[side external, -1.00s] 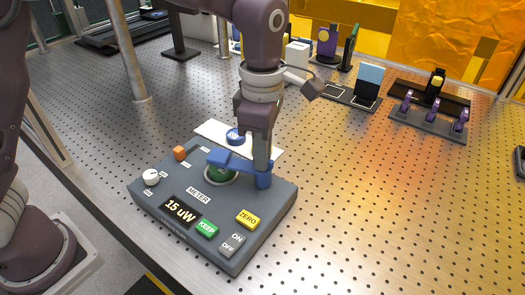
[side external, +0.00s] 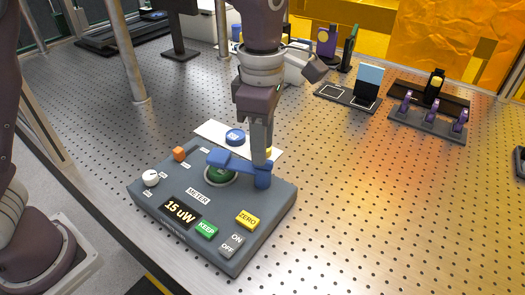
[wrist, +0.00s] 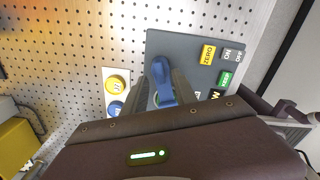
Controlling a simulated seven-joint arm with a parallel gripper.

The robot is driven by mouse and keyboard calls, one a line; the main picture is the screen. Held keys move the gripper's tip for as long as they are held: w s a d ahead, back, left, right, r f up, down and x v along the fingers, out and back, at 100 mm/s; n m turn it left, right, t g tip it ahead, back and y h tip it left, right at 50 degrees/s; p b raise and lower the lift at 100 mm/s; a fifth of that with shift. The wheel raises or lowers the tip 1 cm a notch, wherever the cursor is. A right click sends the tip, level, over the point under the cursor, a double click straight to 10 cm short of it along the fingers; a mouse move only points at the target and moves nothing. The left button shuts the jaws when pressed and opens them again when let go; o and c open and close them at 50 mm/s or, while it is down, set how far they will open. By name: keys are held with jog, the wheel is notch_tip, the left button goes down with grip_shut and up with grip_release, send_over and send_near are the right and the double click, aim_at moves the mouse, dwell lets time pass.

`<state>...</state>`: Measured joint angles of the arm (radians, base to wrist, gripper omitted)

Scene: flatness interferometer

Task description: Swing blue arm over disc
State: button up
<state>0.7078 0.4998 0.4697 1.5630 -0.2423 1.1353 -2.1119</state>
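The grey meter box (side external: 150,195) lies on the perforated table. Its blue arm (side external: 235,164) runs from a round blue pivot at the right to a free end at the left. It overlaps the far part of the green disc (side external: 221,176), whose near part shows. My gripper (side external: 261,163) is upright above the pivot end, fingers pointing down. In the wrist view the blue arm (wrist: 163,78) shows between two grey fingers (wrist: 164,84) with a gap around it, and they look open. Contact with the arm is unclear. The green disc is mostly hidden there.
A white card (side external: 208,128) behind the box bears a blue disc (side external: 235,137) and a yellow disc (wrist: 117,84). Stands with optics are at the back right; the table between is clear.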

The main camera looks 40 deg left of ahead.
notch_tip(320, 180, up, 4)
jog(key=shift+r, duration=0.25)
jog(key=shift+s+a+r, duration=0.1)
jog(key=shift+a+r, duration=0.05)
jog(key=s+a+r+m+t+h, duration=0.2)
jog(key=s+a+r+m, duration=0.4)
jog(key=s+a+m, duration=0.3)
jog(key=s+a+f+m+t+y, duration=0.1)
jog(key=s+a+f+m, duration=0.1)
jog(key=s+m, duration=0.4)
jog(key=s+a+f+m+t+y, duration=0.1)
jog(key=s+a+m+t, duration=0.1)
jog(key=s+a+m, duration=0.2)
jog(key=s+m, duration=0.2)
jog(key=m, duration=0.1)
jog(key=shift+s+a+f+t, duration=0.25)
jog(key=shift+s+f+t, duration=0.05)
jog(key=shift+s+f, duration=0.1)
